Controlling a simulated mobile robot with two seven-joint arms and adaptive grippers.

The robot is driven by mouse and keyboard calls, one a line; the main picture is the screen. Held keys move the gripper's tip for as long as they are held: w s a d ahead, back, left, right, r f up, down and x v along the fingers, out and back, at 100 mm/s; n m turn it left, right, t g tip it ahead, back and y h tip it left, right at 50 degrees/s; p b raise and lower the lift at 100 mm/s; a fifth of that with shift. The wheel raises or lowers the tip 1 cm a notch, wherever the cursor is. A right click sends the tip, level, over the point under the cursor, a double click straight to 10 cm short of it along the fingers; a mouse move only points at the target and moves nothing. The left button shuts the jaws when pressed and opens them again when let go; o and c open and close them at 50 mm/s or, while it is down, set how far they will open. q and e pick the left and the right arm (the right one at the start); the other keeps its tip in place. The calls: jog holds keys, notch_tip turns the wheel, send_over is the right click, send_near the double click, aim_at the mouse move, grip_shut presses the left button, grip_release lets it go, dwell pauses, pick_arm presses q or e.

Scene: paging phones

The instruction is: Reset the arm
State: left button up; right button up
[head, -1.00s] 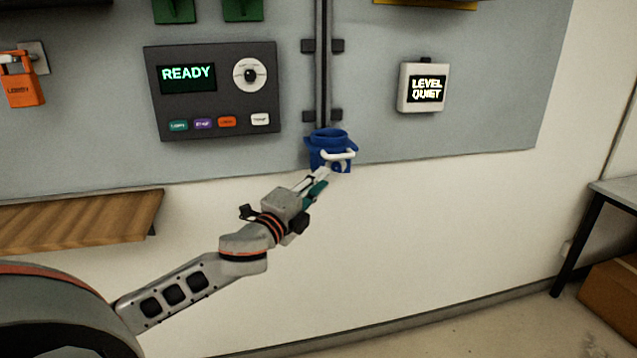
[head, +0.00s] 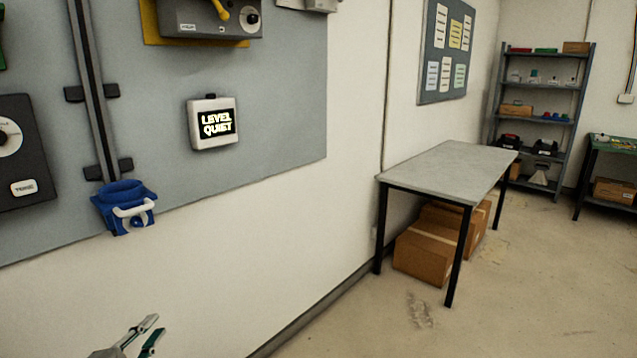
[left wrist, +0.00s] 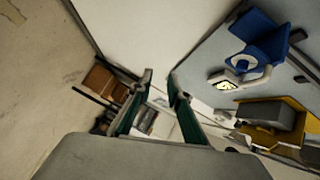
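My left gripper (head: 150,333) shows at the bottom left of the head view, below and apart from the blue holder (head: 124,207) with its white handle. Its two fingers are spread with nothing between them. The left wrist view also shows the open fingers (left wrist: 160,84), with the blue holder (left wrist: 258,42) off to the upper right. Most of the left arm is outside the head view. My right gripper is in neither view.
A grey table (head: 450,170) with cardboard boxes (head: 425,252) beneath stands to the right. A shelf (head: 545,90) stands at the back. The floor in front is clear.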

pick_arm(q)
jog(key=s+d+f+n+g, duration=0.1)
jog(key=s+d+f+n, duration=0.2)
jog(key=s+d+f, duration=0.2)
jog(key=s+d+f+n+g+h, duration=0.1)
jog(key=s+d+f+n, duration=0.3)
jog(key=s+f, duration=0.7)
jog(key=s+d+f+n+g+h+p, duration=0.1)
jog(key=s+d+f+n+g, duration=0.2)
jog(key=s+d+f, duration=0.4)
notch_tip(320, 180, down, 3)
jog(key=shift+s+d+f+n, duration=0.15)
jog(key=shift+s+n, duration=0.15)
jog(key=shift+s, duration=0.45)
